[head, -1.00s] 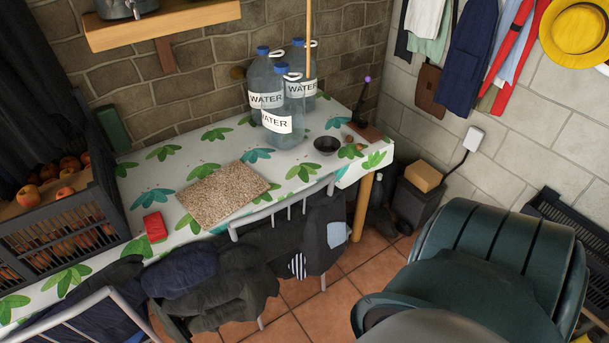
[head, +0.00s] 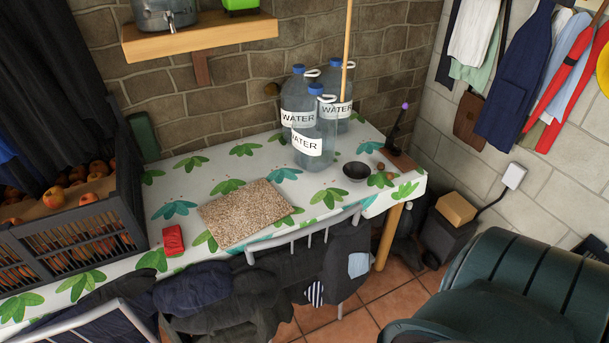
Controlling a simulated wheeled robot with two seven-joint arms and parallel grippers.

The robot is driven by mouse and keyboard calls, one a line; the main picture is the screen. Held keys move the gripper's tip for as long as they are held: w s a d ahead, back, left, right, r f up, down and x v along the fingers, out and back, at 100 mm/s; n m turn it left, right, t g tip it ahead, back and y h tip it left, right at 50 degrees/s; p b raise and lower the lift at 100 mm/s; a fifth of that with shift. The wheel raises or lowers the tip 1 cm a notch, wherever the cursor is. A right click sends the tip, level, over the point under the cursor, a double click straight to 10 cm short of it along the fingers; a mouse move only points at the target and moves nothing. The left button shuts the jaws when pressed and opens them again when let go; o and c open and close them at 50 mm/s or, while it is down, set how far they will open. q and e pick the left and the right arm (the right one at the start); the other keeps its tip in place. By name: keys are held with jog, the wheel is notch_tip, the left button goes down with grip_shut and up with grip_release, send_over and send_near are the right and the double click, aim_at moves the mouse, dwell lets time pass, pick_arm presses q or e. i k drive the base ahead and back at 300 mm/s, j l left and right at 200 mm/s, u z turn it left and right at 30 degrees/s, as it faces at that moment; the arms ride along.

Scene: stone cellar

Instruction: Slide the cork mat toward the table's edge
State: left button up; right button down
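The cork mat (head: 244,212) is a speckled brown rectangle lying flat on the table, turned slightly. Its lower corner is close to the table's front edge. The table (head: 330,178) has a white cloth printed with green and teal leaves. Neither of my grippers shows in the head view.
A red packet (head: 173,240) lies left of the mat. Several water bottles (head: 315,145) stand behind it to the right, and a dark bowl (head: 356,171) is further right. A crate of fruit (head: 75,235) fills the left end. Chairs with draped clothes (head: 230,298) stand along the front edge.

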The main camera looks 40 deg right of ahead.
aim_at(234, 216)
jog(key=i+l, duration=0.15)
jog(key=l, duration=0.45)
jog(key=i+l+u, duration=0.15)
jog(key=l, duration=1)
jog(key=i+u, duration=0.05)
